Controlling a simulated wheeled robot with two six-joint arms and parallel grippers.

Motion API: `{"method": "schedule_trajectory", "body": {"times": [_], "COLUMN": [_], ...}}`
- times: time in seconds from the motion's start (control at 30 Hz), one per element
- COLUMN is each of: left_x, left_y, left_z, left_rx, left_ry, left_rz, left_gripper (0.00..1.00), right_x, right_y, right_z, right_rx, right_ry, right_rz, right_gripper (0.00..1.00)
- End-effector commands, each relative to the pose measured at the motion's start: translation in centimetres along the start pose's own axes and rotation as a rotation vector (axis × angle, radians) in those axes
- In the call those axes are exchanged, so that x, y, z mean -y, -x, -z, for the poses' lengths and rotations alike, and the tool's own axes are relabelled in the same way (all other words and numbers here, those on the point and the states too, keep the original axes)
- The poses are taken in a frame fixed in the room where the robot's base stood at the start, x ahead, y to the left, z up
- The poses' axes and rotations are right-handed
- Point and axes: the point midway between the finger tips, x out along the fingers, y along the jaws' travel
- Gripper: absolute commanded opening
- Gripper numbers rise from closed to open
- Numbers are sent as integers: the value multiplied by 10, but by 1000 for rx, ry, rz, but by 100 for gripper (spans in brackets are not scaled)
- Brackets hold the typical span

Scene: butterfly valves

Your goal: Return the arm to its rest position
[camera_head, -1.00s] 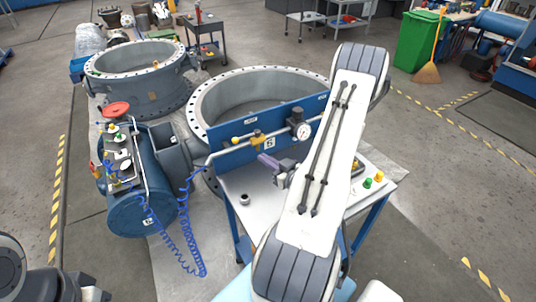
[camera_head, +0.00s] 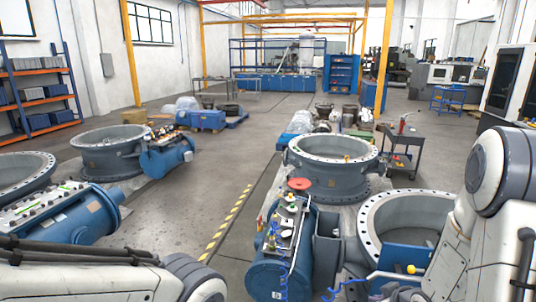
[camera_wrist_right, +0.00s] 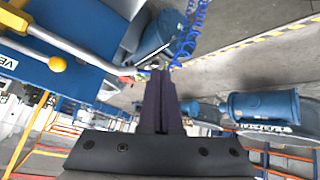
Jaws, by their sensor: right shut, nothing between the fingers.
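My right gripper (camera_wrist_right: 158,100) shows in the right wrist view with its two dark purple fingers together and nothing between them. Beside the fingers are a blue panel (camera_wrist_right: 85,60) with a yellow knob (camera_wrist_right: 57,64), a bare metal pipe and a coiled blue hose (camera_wrist_right: 188,38). I cannot tell whether the fingers touch the pipe. In the head view my right arm (camera_head: 490,225) fills the lower right, and its gripper is mostly cut off by the bottom edge. My left arm (camera_head: 90,280) lies across the lower left, and its gripper does not show.
A blue actuator (camera_head: 278,265) with a red handwheel (camera_head: 300,184) stands by a flanged valve ring (camera_head: 332,165). A second ring (camera_head: 405,210) is by my right arm. More valves stand at left. A dark cart (camera_head: 404,150) is behind. Open floor (camera_head: 195,210) lies between.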

Motion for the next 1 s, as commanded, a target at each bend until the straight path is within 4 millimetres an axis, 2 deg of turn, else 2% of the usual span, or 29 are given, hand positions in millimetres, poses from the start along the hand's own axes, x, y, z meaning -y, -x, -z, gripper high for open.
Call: {"method": "schedule_trajectory", "body": {"times": [0.03,0.1,0.17,0.3,0.37,0.5,0.6,0.7,0.8,1.0], "left_x": [0,1,1,1,2,2,2,2,2,2], "left_y": [-5,-9,-12,-19,-22,-28,-32,-33,-34,-34], "left_z": [0,0,-1,-1,-1,-2,-2,-2,-2,-2], "left_rx": [0,0,0,0,0,0,0,0,0,0], "left_ry": [0,0,0,0,0,0,1,0,0,1], "left_rz": [0,0,0,0,0,0,0,0,0,0], "left_gripper": [50,50,50,50,50,50,50,50,50,50], "right_x": [20,45,69,131,160,222,253,271,280,282], "right_y": [1,8,17,50,70,122,158,186,202,208], "right_z": [14,25,33,42,40,24,6,-10,-19,-23], "right_rx": [34,100,150,259,306,417,492,550,584,601], "right_ry": [41,69,86,118,129,162,192,220,236,241], "right_rz": [14,29,45,102,136,236,306,358,387,395], "right_gripper": [0,0,0,0,0,0,0,0,0,0]}}
